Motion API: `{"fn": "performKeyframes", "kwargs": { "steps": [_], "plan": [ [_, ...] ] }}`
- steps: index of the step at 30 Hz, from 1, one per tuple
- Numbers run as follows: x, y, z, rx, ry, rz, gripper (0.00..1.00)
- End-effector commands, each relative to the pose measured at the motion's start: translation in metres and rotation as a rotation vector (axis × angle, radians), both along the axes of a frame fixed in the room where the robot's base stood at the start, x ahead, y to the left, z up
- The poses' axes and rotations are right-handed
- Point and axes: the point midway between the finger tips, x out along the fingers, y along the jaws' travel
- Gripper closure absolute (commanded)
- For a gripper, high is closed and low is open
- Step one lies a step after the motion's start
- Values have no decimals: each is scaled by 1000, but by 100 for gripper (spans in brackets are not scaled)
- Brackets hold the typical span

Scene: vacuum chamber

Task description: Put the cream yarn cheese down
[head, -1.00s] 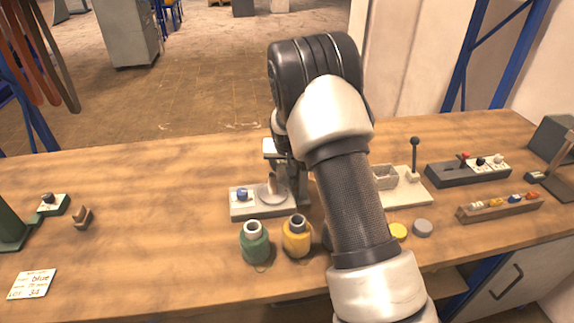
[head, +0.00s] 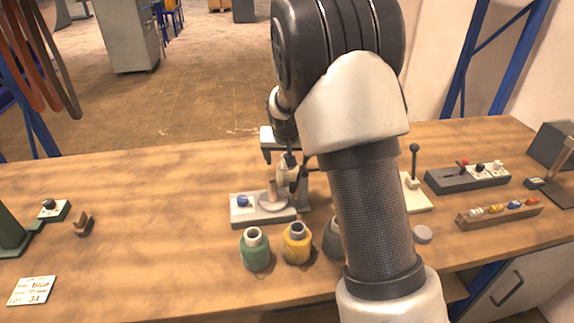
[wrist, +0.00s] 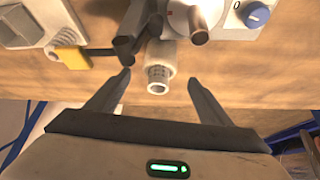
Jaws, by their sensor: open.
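A cream cylinder with a ringed, hollow end, apparently the cream yarn cheese (wrist: 160,55), shows in the wrist view just beyond my fingertips, beside the winder's disc. My gripper (wrist: 158,82) is open, with one finger on each side of that line and a visible gap to the cylinder. What supports the cylinder is unclear. In the head view my gripper (head: 289,168) is over the right part of the grey winder base (head: 262,216), partly hidden by my arm. The base carries a blue knob (head: 242,201) and a disc with a copper-coloured spindle (head: 271,190).
Green (head: 255,252) and yellow (head: 297,245) yarn cones stand in front of the winder, with a grey one (head: 332,240) partly behind my arm. A switch box (head: 468,178) and a peg rack (head: 500,210) are at right.

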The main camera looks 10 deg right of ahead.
Motion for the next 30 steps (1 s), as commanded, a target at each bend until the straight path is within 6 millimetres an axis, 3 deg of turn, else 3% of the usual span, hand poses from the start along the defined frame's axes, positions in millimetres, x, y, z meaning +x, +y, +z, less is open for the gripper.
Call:
{"fn": "performKeyframes", "kwargs": {
  "steps": [7, 11, 15, 21, 27, 30],
  "plan": [
    [-16, 1, 27, 6, -2, 0, 26],
    [-45, -4, 65, 26, -1, 5, 26],
    [-107, -9, 119, 53, 6, 30, 26],
    [-213, -10, 171, 62, 15, 93, 26],
    [-310, -10, 185, 35, 20, 155, 26],
    [-342, -10, 182, 19, 23, 176, 26]
  ]
}}
